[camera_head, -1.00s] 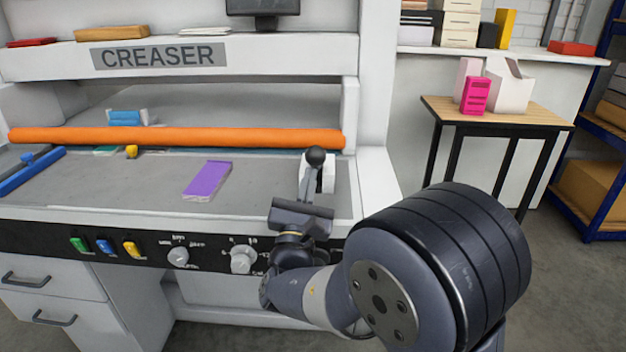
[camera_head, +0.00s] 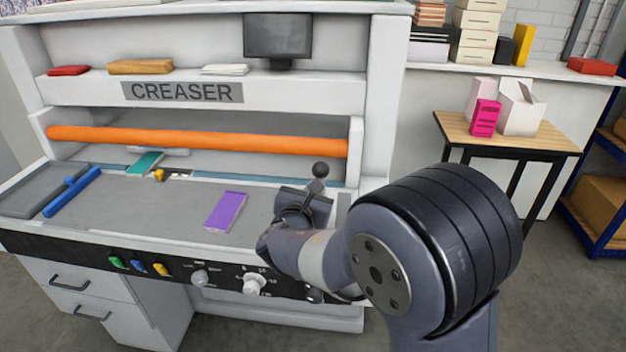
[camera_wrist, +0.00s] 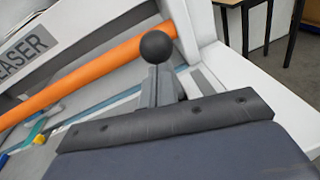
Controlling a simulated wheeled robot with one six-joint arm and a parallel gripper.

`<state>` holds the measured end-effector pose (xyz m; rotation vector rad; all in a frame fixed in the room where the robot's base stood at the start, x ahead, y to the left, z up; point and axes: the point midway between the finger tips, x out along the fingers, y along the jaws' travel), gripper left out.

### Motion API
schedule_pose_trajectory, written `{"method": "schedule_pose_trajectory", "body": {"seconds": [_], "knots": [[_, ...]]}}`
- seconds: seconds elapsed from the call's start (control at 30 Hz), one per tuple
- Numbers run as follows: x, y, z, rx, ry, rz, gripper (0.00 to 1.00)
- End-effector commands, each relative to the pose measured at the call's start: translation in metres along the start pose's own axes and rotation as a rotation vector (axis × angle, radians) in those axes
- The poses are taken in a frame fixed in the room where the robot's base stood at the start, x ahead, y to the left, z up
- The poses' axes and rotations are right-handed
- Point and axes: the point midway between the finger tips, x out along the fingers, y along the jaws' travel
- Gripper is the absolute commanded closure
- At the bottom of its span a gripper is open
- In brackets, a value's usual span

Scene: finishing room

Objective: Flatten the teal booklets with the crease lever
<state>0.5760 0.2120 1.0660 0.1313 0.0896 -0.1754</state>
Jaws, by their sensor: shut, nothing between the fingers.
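A teal booklet (camera_head: 146,163) lies on the creaser's bed at the back left, partly under the orange bar (camera_head: 200,140). The crease lever stands at the bed's right end, with a black ball knob (camera_head: 320,170); the knob also shows in the wrist view (camera_wrist: 157,47) on a grey stem. My gripper (camera_head: 303,203) is shut and empty, just in front of the lever. Its dark edge (camera_wrist: 165,124) hides the lever's lower part in the wrist view. I cannot tell whether it touches the lever.
A purple booklet (camera_head: 226,211) lies mid-bed. A small yellow piece (camera_head: 159,175) sits beside the teal booklet. A blue-handled bar (camera_head: 72,192) lies at left. A monitor (camera_head: 278,36) stands above the bed. A side table (camera_head: 480,136) at right holds a pink box (camera_head: 485,117).

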Motion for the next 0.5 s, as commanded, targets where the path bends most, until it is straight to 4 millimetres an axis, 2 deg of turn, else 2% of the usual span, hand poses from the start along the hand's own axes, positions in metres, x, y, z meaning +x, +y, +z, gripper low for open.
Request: {"method": "schedule_pose_trajectory", "body": {"seconds": [0.03, 0.5], "knots": [[0.004, 0.002, 0.015, -0.002, 0.028, -0.007, 1.00], [0.041, 0.009, 0.032, -0.039, 0.285, -0.041, 1.00]]}}
